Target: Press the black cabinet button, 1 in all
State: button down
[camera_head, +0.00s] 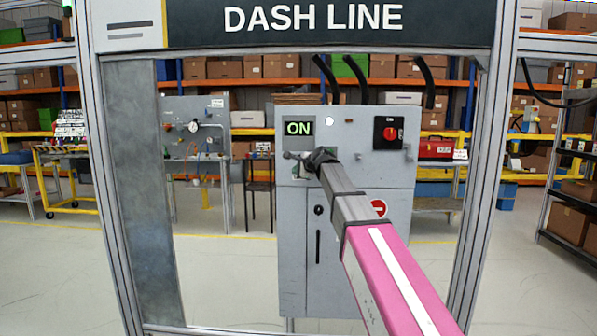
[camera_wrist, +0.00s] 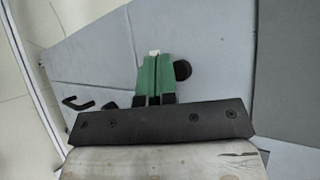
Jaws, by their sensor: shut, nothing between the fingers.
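The grey cabinet (camera_head: 345,265) stands ahead, behind the frame opening, with a lit green ON display (camera_head: 299,128) at its upper left. My gripper (camera_head: 312,160) is in front of the cabinet's upper left, below the display, and hides part of the panel there. In the wrist view my green gripper fingers (camera_wrist: 154,75) are shut together with nothing between them. A round black piece (camera_wrist: 182,70), which looks like the black button, shows just right of the fingers against the grey face. I cannot tell whether they touch it.
A red rotary switch (camera_head: 390,133) sits on the cabinet's upper right, and a no-entry sign (camera_head: 379,208) is lower down. Black handle pieces (camera_wrist: 76,103) show left of the fingers. The frame posts (camera_head: 480,190) border the opening on both sides.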

jog(key=shift+w, duration=0.15)
dwell(0.3)
jog(key=shift+w, duration=0.3)
jog(key=shift+w, duration=0.4)
dwell(0.7)
jog(key=shift+s, duration=0.85)
jog(key=s, duration=0.5)
jog(key=shift+a, duration=0.1)
dwell(0.4)
dwell(0.5)
